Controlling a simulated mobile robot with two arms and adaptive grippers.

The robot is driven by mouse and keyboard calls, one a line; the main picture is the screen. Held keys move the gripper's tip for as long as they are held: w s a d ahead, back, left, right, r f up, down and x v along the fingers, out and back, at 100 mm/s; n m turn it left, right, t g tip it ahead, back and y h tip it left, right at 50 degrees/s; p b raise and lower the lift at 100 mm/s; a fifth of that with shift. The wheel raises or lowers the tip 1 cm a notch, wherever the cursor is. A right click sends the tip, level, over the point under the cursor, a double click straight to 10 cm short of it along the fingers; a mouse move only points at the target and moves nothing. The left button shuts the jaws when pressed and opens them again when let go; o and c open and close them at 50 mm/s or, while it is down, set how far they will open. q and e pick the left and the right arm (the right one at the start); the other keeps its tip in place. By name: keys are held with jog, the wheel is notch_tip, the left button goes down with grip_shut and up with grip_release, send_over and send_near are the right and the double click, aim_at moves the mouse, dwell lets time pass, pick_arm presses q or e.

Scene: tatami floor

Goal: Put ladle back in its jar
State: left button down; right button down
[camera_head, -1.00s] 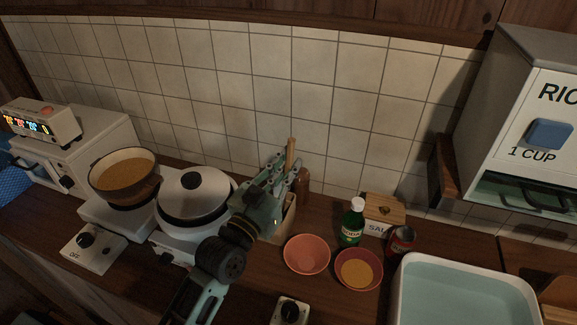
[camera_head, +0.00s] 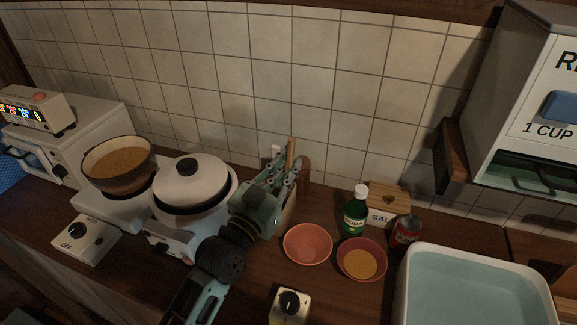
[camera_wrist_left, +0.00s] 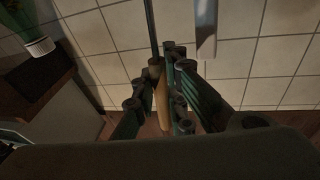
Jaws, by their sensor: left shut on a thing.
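In the head view my left gripper (camera_head: 279,178) is over the utensil jar (camera_head: 289,214), a pale container behind the hand. In the left wrist view its fingers (camera_wrist_left: 174,88) are closed around a thin dark rod (camera_wrist_left: 152,28), which seems to be the ladle's handle. The ladle's bowl is not visible, and I cannot tell whether it is inside the jar. A wooden utensil handle (camera_head: 291,152) stands up by the fingers and also shows in the wrist view (camera_wrist_left: 162,103). My right gripper is in neither view.
A white lidded pot (camera_head: 190,180) stands left of my arm, with a soup pot (camera_head: 118,162) further left. Right of the jar are an empty bowl (camera_head: 307,244), a filled bowl (camera_head: 345,251), a green bottle (camera_head: 355,213) and a water basin (camera_head: 470,255). Tiles rise close behind.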

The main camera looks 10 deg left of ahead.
pick_arm(q)
jog(key=shift+f+b, duration=0.3)
jog(key=shift+f, duration=0.2)
jog(key=c, duration=1.7)
grip_release()
